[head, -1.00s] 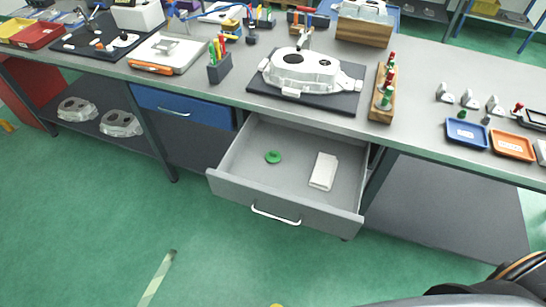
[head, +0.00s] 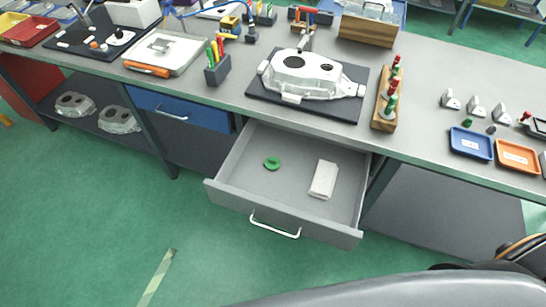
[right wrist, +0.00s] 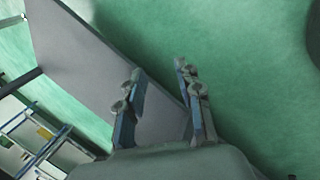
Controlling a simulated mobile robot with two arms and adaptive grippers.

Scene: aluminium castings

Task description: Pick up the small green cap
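A small round green cap (head: 272,163) lies on the floor of an open grey drawer (head: 256,190), in its left half. A white folded cloth or block (head: 323,179) lies to its right in the drawer. Another small green piece (head: 468,123) stands on the bench by the blue tray. My right gripper (right wrist: 158,92) shows in the right wrist view with its two fingers apart and nothing between them. It is over the green floor and a grey panel, and no cap is seen there. My left gripper is not in view.
The grey bench (head: 225,110) runs above the drawer. On it are a casting on a dark mat (head: 347,105), a wooden rack (head: 383,122) of red and green pieces, a blue tray (head: 457,148) and an orange tray (head: 508,163). The floor before the drawer is free.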

